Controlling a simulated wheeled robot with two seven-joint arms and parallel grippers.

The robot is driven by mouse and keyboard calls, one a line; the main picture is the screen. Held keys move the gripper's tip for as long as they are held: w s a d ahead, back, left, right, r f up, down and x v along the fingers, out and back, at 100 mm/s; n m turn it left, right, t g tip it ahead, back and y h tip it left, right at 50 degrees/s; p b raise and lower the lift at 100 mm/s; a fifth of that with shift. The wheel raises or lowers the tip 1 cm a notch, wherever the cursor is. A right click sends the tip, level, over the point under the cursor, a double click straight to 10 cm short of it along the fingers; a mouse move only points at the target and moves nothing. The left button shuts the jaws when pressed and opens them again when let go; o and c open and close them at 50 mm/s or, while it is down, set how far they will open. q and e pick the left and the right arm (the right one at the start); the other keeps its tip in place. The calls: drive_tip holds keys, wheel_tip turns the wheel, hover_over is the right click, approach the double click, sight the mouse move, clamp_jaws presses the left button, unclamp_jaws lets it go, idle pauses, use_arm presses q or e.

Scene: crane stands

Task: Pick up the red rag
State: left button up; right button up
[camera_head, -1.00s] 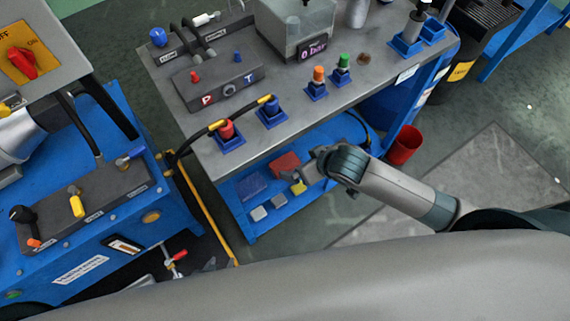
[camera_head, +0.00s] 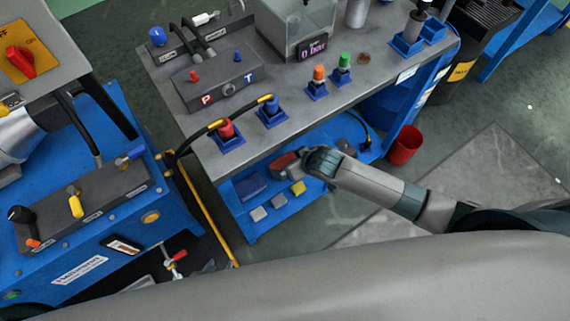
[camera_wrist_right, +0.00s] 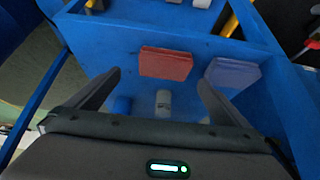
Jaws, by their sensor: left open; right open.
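The red rag (camera_head: 283,161) is a folded block on the blue lower shelf (camera_head: 283,222) under the grey bench top. In the head view my right gripper (camera_head: 302,161) is beside its right end and hides part of it. In the right wrist view the red rag (camera_wrist_right: 165,64) lies ahead of my open right gripper (camera_wrist_right: 158,88), roughly between the lines of its fingers. A gap shows between the fingertips and the rag, and nothing is held. My left gripper is not recognisable in the head view.
A blue rag (camera_wrist_right: 232,73) lies right of the red one. Small grey and yellow blocks (camera_head: 298,188) are near the shelf's front edge. The bench top (camera_head: 300,110) overhangs the shelf. A red bucket (camera_head: 405,146) stands right.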

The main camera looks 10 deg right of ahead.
sight(285, 163)
drive_tip(key=shift+s+a+x, duration=0.1)
drive_tip(key=shift+x, duration=0.8)
drive_tip(key=shift+s+a+x, duration=0.1)
drive_tip(key=shift+x, duration=0.75)
drive_tip(key=shift+s+a+x, duration=0.1)
drive_tip(key=shift+a+x, duration=0.05)
drive_tip(key=shift+x, duration=0.75)
drive_tip(key=shift+f, duration=0.1)
drive_tip(key=c, duration=1.2)
